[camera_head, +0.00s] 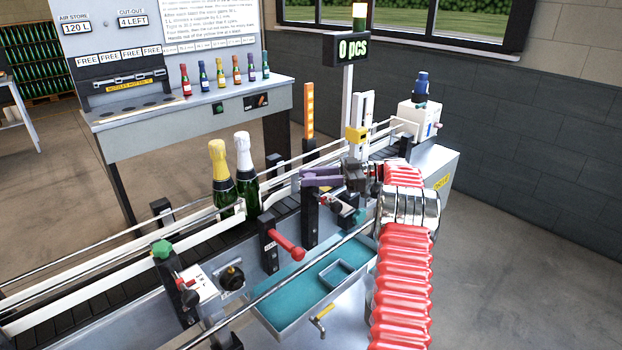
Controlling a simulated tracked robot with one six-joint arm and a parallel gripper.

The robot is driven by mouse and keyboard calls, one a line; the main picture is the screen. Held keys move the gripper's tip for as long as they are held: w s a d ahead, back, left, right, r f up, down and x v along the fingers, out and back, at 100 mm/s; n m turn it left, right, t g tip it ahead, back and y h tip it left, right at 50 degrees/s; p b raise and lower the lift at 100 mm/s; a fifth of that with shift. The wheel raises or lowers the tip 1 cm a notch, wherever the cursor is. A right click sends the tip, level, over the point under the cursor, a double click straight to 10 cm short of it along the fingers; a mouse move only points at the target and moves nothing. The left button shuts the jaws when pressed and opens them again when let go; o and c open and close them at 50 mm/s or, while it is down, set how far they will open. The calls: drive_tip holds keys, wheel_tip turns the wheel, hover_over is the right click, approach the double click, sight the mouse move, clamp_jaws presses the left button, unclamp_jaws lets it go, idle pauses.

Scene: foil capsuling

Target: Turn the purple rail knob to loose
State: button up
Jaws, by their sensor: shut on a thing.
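The purple rail knob (318,178) is a wide, lever-like piece on top of a dark post beside the conveyor, right of the picture's middle. My gripper (350,177) is at its right end, with its dark jaws shut on it. The exact contact between jaws and knob is small and partly hidden by the gripper itself. My red ribbed arm comes up from the lower right to it.
Two foil-topped bottles, one gold (220,175) and one white (246,172), stand on the conveyor between white rails. A red handle (286,245), a green knob (162,250) and a teal tray (300,290) lie along the near side. A display post (346,105) stands behind.

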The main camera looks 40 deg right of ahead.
drive_tip(key=shift+n+g+y, duration=0.3)
drive_tip(key=shift+n+g, duration=0.2)
drive_tip(key=shift+g, duration=0.2)
drive_tip(key=o, duration=1)
drive_tip(key=shift+o, duration=0.2)
drive_tip(key=shift+m+t+h, duration=1.6)
drive_tip(key=shift+m+t, duration=0.4)
drive_tip(key=shift+t, duration=0.6)
drive_tip(key=shift+s+a+m+t+h, duration=0.1)
drive_tip(key=shift+a+m+t+h, duration=0.05)
drive_tip(key=shift+m+t+h, duration=1.85)
drive_tip(key=shift+a+m+t+h, duration=0.1)
drive_tip(key=shift+m+t+h, duration=0.3)
drive_tip(key=shift+m+h, duration=0.65)
drive_tip(key=shift+m+t+h, duration=0.4)
drive_tip(key=shift+m+h, duration=0.05)
drive_tip(key=shift+h, duration=1.2)
drive_tip(key=shift+m+h, duration=1.8)
drive_tip(key=shift+h, duration=1.1)
drive_tip(key=shift+a+m+h, duration=0.1)
drive_tip(key=shift+m+h, duration=0.4)
drive_tip(key=shift+h, duration=0.2)
